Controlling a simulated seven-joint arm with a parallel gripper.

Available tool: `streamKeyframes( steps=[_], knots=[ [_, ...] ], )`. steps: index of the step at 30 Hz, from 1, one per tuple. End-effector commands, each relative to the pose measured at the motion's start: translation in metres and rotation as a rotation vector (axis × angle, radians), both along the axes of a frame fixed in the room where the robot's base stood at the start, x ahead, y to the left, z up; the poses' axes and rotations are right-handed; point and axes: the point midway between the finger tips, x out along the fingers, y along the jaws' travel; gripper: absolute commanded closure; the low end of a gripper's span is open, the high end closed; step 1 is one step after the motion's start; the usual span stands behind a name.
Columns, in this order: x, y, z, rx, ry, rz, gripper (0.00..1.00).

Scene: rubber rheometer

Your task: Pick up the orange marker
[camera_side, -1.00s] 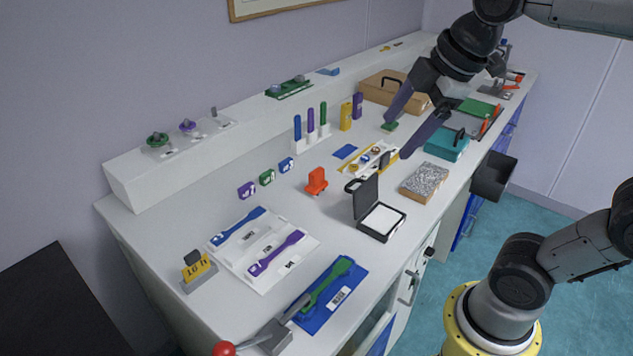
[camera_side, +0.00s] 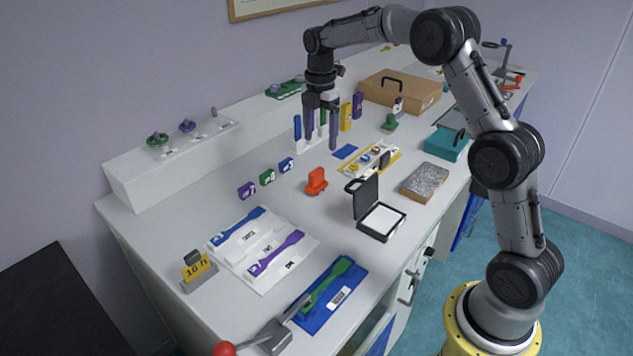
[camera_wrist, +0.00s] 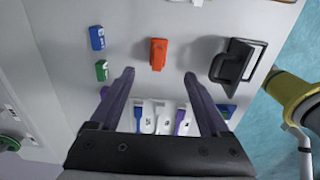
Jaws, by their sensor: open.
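An open black case (camera_side: 381,222) with a white pad stands right of the orange marker. Small purple, green and blue blocks (camera_side: 267,177) lie to its left. A yellow-edged tray (camera_side: 369,158) and blue pad (camera_side: 345,152) lie behind. The bench just in front is clear.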

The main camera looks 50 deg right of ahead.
Motion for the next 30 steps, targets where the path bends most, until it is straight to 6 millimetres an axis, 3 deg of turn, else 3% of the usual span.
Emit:
streamKeyframes(
  steps=[12, 20, 30],
  knots=[
    [-0.001, -0.001, -0.07, 0.001, 0.004, -0.004, 0.2],
    [0.0, 0.0, -0.087, 0.0, 0.001, -0.004, 0.2],
    [0.003, 0.006, -0.131, 0.0, 0.002, -0.005, 0.2]
  ],
)
